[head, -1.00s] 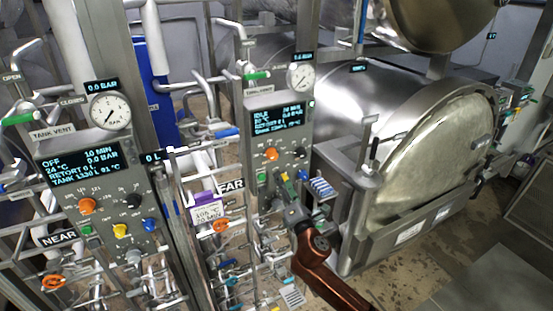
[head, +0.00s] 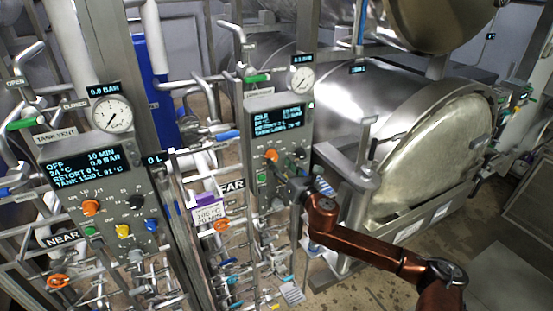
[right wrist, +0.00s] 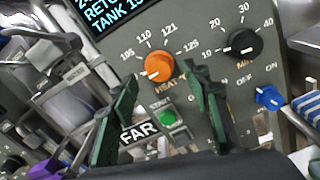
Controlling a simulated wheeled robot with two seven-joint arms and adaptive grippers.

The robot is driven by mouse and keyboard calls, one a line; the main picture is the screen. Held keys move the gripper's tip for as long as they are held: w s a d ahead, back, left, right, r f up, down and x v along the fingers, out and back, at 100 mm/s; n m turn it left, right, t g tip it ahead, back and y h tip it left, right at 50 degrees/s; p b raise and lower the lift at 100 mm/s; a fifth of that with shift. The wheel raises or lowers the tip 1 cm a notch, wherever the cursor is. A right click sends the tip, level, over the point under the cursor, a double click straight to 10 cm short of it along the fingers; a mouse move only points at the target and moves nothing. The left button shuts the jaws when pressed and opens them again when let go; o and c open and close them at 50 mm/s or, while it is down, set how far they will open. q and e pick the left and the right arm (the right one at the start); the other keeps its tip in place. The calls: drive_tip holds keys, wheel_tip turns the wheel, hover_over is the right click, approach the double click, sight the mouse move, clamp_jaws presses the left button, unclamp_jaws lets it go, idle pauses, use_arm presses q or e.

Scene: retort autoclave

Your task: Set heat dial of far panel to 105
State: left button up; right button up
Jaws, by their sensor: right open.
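The far panel (head: 252,150) is a grey box with a lit display, and the FAR label (head: 231,186) is beside it. Its orange heat dial (head: 271,156) also shows in the right wrist view (right wrist: 158,66), ringed by the marks 105, 110, 121 and 125. I cannot tell exactly where its pointer stands. My right gripper (head: 282,180) is in front of the panel, just below the dial. In the right wrist view its two green fingers (right wrist: 161,78) are spread apart and empty, with the dial framed between the tips. My left gripper is out of view.
A black minutes dial (right wrist: 243,42), a blue knob (right wrist: 269,97) and a green start button (right wrist: 168,117) are close to the heat dial. The near panel (head: 105,190) stands at left. Pipes and valves crowd below, and the steel retort (head: 345,110) is at right.

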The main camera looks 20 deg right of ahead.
sight(275, 158)
drive_tip(key=shift+w+a, duration=0.1)
drive_tip(key=shift+w, duration=1.4)
drive_tip(key=shift+c, duration=0.2)
drive_tip(key=c, duration=1.1)
